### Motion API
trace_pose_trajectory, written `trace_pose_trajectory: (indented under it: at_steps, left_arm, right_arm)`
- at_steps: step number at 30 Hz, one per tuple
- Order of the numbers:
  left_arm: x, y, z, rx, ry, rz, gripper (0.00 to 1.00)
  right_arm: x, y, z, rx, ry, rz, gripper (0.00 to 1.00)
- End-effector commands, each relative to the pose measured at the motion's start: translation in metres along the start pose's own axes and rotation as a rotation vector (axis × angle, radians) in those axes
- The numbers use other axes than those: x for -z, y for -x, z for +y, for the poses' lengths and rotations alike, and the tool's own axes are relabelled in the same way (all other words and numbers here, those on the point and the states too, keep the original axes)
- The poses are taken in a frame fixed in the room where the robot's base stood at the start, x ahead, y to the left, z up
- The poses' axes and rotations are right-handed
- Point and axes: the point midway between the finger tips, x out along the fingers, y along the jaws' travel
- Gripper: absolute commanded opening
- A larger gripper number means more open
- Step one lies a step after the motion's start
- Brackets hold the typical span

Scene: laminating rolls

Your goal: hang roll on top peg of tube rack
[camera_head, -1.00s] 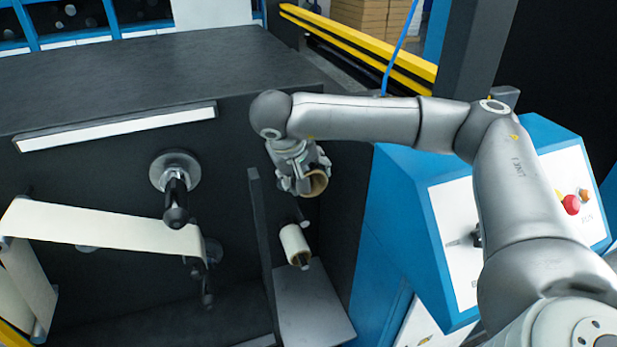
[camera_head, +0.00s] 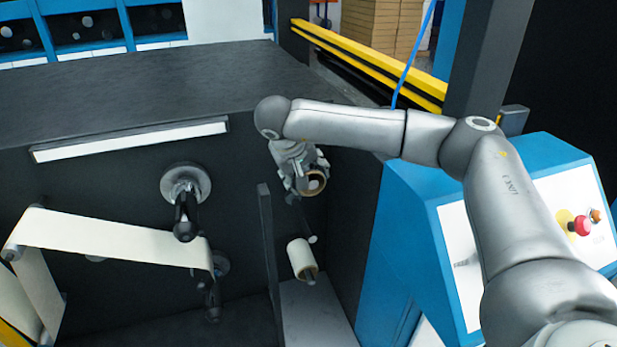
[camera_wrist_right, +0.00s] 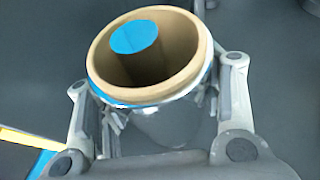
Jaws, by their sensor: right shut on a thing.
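My right gripper (camera_head: 309,178) is shut on a roll with a tan cardboard core (camera_head: 314,187), at the upper part of the tube rack (camera_head: 268,240). The roll's open end faces the head camera, and a pale round shape shows inside it. In the right wrist view the roll (camera_wrist_right: 101,68) sits between the two fingers, with a blue disc visible inside its bore. I cannot tell whether the top peg is inside the core; the gripper and roll hide that spot. A bare grey peg (camera_head: 312,239) shows below the held roll. My left gripper is not in view.
A white roll (camera_head: 301,257) hangs on a lower peg of the rack. Left of the rack are a dark spindle on a round flange (camera_head: 186,185) and a cream web (camera_head: 110,237). A blue control console (camera_head: 420,220) with a red button stands close on the right.

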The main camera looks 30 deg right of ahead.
Motion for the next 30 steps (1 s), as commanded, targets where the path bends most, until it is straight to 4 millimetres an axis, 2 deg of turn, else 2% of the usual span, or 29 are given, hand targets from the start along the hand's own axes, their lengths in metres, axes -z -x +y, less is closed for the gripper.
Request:
trace_pose_trajectory:
  at_steps: [15,30]
  left_arm:
    - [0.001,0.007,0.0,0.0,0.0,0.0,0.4]
    - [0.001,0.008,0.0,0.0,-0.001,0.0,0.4]
  right_arm:
    - [0.028,-0.011,0.0,-0.001,-0.001,-0.001,0.32]
    - [0.035,-0.014,0.0,-0.001,0.0,0.0,0.32]
